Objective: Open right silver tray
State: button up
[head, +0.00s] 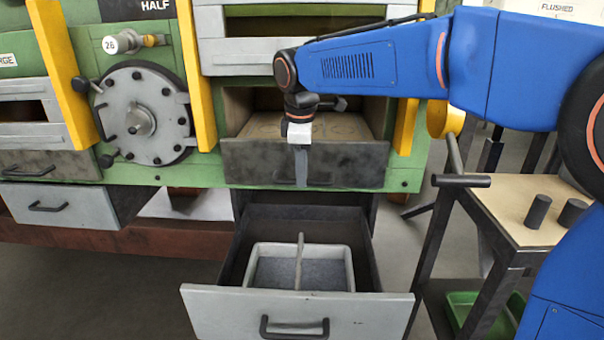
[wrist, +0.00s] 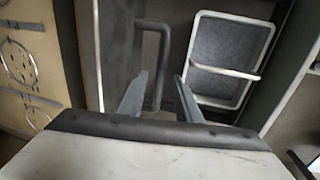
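The right silver tray (head: 235,312) is a light grey drawer at the bottom right. It is pulled well out, with a dark handle (head: 294,328) on its front. Above it, a dark grey drawer (head: 245,160) is partly out, its beige floor showing. My gripper (head: 302,180) points down at the dark drawer's front. In the wrist view my gripper (wrist: 161,78) is open, with the dark drawer's handle (wrist: 140,50) between or just beyond its spread fingers. I cannot tell whether they touch it.
A divided bin (head: 347,268) with grey contents sits inside the silver tray. The left silver tray (head: 85,203) stands out from the green furnace at left. A wheel-like hatch (head: 140,118) is beside it. A cart (head: 520,205) with dark cylinders stands at right.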

jog(key=shift+w+f, duration=0.1)
jog(key=shift+f, duration=0.5)
grip_shut()
jog(key=s, duration=2.9)
jog(key=shift+s+a, duration=0.35)
jog(key=shift+a, duration=0.1)
grip_release()
